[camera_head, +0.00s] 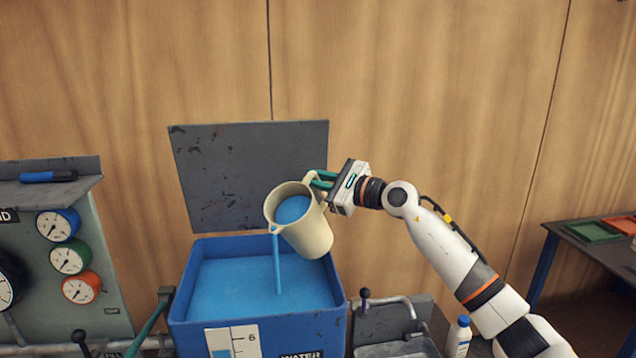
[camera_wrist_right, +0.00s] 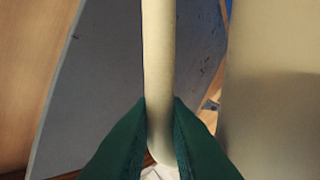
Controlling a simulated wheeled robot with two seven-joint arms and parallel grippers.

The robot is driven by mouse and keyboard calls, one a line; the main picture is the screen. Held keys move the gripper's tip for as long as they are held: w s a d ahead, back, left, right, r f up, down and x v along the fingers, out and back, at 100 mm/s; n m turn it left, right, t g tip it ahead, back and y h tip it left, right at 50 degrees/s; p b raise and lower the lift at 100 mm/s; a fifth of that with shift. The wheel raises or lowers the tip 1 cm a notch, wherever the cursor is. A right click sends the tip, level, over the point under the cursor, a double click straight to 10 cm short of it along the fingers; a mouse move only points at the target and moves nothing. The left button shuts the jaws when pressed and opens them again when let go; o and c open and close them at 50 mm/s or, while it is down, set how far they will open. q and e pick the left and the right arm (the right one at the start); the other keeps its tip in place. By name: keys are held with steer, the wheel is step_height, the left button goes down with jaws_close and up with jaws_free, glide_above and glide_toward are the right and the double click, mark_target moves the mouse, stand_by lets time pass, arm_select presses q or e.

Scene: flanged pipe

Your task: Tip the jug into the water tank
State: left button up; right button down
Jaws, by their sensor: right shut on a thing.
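The cream jug (camera_head: 306,236) is tilted to the left above the blue water tank (camera_head: 185,309). Blue water shows inside the jug, and a thin stream (camera_head: 277,262) runs from its spout into the tank. The tank holds blue water (camera_head: 240,280), and its grey lid (camera_head: 250,165) stands open behind. My right gripper (camera_head: 322,180) is shut on the jug's handle. In the right wrist view the green fingers press both sides of the handle (camera_wrist_right: 159,70), with the jug's body (camera_wrist_right: 275,90) at the right. My left gripper is not in view.
A gauge panel (camera_head: 100,232) with coloured dials stands at the left, under a shelf holding a blue marker (camera_head: 48,176). A small sink (camera_head: 398,346), a tap (camera_head: 390,303) and a white bottle (camera_head: 459,337) are right of the tank. A table with trays (camera_head: 592,231) is far right.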

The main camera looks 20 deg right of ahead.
mark_target(306, 184)
steer(key=shift+s+a+r+n, duration=0.2)
steer(key=shift+a+r+n, duration=0.1)
steer(key=shift+n, duration=0.35)
steer(key=shift+s+a+r+n, duration=0.2)
steer(key=shift+a+r+n, duration=0.05)
steer(key=shift+n, duration=0.4)
steer(key=shift+s+a+n, duration=0.3)
steer(key=shift+a+n, duration=0.15)
steer(key=shift+n, duration=0.15)
steer(key=shift+s+a+f+n+b, duration=0.15)
steer(key=shift+a+f+n+b, duration=0.2)
steer(key=shift+b, duration=0.3)
steer(key=shift+s+a+f+n+b, duration=0.1)
steer(key=shift+s+a+n+b, duration=0.35)
steer(key=shift+n+b, duration=0.4)
stand_by(0.6)
step_height(306, 184, up, 10)
steer(key=m+p, duration=0.5)
steer(key=p, duration=0.3)
steer(key=m+p, duration=0.5)
steer(key=p, duration=0.4)
steer(key=shift+w+r, duration=0.1)
steer(key=shift+r, duration=0.1)
steer(key=shift+r+m, duration=1)
steer(key=shift+m, duration=0.5)
